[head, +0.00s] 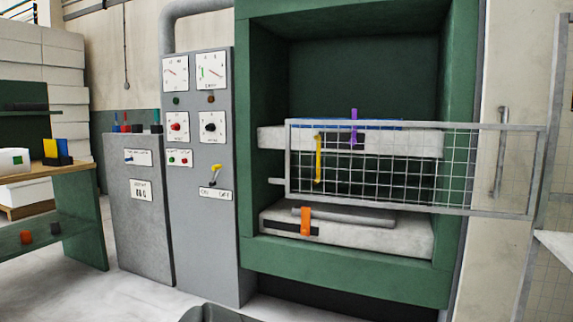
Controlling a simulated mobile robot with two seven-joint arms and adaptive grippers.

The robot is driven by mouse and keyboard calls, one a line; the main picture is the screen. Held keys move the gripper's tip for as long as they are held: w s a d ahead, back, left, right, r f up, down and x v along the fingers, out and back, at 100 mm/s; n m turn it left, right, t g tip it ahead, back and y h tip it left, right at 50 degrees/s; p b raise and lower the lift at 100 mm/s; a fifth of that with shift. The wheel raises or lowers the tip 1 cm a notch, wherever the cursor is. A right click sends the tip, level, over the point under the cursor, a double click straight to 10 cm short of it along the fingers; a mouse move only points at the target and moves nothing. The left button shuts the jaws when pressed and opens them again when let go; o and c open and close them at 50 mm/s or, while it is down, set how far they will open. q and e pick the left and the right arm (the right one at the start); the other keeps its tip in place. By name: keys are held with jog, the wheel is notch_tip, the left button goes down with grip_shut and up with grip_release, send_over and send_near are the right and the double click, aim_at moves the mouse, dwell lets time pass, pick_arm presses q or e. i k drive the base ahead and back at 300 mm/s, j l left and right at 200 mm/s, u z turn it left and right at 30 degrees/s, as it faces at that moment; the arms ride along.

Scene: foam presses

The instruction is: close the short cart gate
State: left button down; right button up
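A grey-framed wire-mesh gate (375,200) stretches across the front of the green press opening in the head view. A yellow handle (318,158) is on its left part, and a short grey tongue (276,181) sticks out at its left end. Its right end reaches a grey post (547,130) of a tall mesh frame at the right edge, which is cut off. I cannot tell for certain whether this frame is the cart. Neither of my grippers is in view.
The green press (345,277) holds two pale slabs, the upper (270,138) and the lower (415,238), with purple (354,128) and orange (305,220) handles. A grey control cabinet (210,250) stands left of it. A wooden-topped bench (75,180) is far left.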

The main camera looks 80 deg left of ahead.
aim_at(541, 130)
jog(key=k+j+u, duration=0.2)
jog(key=j, duration=0.6)
jog(key=k+j+u, duration=0.15)
jog(key=j, duration=0.65)
jog(key=k+j+u, duration=0.2)
jog(key=j, duration=0.65)
jog(key=j+u, duration=0.15)
jog(key=j, duration=0.7)
jog(key=k, duration=0.05)
